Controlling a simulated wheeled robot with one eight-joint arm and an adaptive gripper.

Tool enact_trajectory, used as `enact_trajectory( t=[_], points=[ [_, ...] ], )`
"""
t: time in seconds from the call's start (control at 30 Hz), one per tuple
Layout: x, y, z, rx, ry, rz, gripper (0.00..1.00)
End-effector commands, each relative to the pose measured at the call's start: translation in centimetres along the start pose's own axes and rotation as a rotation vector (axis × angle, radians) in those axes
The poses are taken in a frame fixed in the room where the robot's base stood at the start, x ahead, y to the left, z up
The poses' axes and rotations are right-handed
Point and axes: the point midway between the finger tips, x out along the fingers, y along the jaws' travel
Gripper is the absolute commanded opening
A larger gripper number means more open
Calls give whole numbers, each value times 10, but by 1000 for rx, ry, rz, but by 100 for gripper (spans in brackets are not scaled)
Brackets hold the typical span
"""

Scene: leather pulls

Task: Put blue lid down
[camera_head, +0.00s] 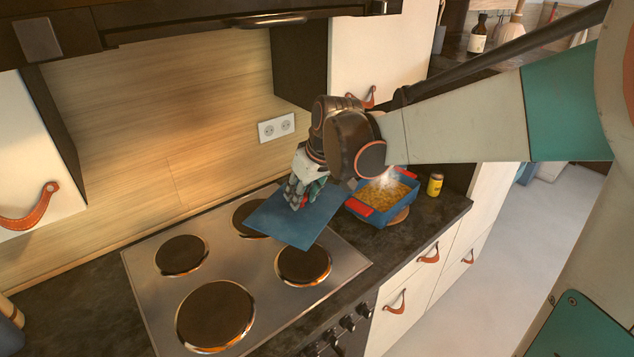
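The blue lid (310,226) is a flat dark-blue rectangle over the right part of the stove. It covers parts of the two right burners. My gripper (296,200) is at the lid's upper middle, with its fingers pointing down at it. The fingers look closed in on the lid's handle area, but the handle is hidden behind them. I cannot tell whether the lid rests on the stove or hangs just above it.
A blue baking dish (373,221) with red handles and yellow food stands on a round wooden board (400,216) right of the lid. A small yellow jar (435,184) stands beyond it. The stove's left burners (215,314) are bare. The range hood (190,22) overhangs above.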

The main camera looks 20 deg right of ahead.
Motion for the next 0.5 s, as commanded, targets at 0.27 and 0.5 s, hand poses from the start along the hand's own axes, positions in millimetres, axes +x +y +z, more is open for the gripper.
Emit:
enact_trajectory(
  t=[0.27,0.5],
  points=[
    [62,1,29,0,0,0,0],
    [110,2,52,0,0,0,0]
  ],
)
